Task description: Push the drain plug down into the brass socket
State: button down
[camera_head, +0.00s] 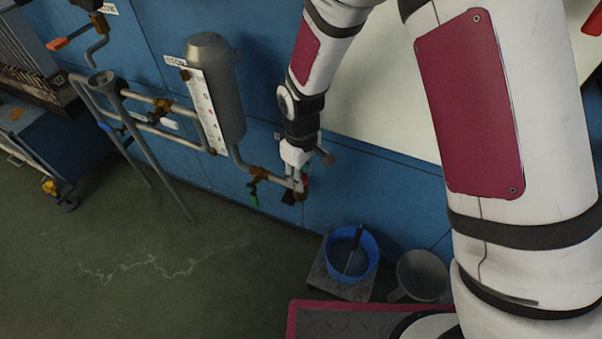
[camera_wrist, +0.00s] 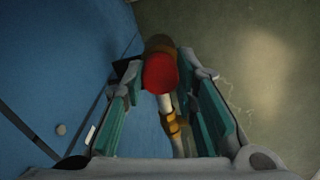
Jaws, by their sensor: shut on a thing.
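My gripper (camera_head: 302,174) points down beside the blue wall, at the right end of the pipework. In the wrist view, the red top of the drain plug (camera_wrist: 160,73) lies between the teal-padded fingers (camera_wrist: 163,88), and my gripper is shut on it. The brass socket (camera_head: 299,194) is at the pipe's end under my gripper. A brownish round part beyond the red top looks like the socket (camera_wrist: 159,43). The plug's lower part is hidden, so I cannot tell how deep it sits.
A pipe with a brass valve (camera_head: 258,174) and green handle runs left from the socket, below a grey cylinder (camera_head: 216,90). Open green floor (camera_head: 150,260) is at left.

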jog(key=shift+f+b, duration=0.35)
jog(key=shift+f, duration=0.2)
jog(key=c, duration=1.2)
grip_release()
jog(key=shift+r, duration=0.1)
notch_tip(320, 180, up, 12)
